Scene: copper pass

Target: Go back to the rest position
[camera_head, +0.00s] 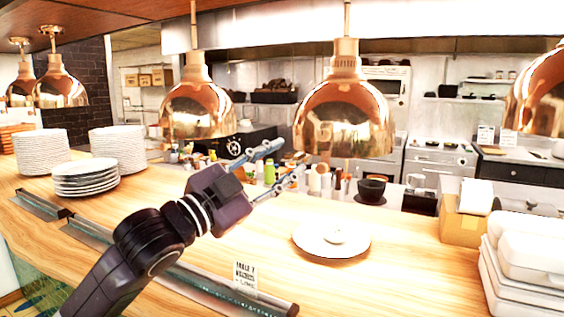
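My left gripper (284,166) is raised above the wooden counter (400,270), in the middle of the picture. Its arm comes in from the lower left. Its two fingers are spread apart, and I see nothing between them. The gripper is apart from the plate. My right gripper is not in view.
Copper heat lamps (345,115) hang over the counter near the gripper. Stacks of white plates (86,178) stand at the left. A metal rail (190,268) runs along the front with a small sign (244,278). White containers (525,262) and a cardboard box (460,226) stand at the right.

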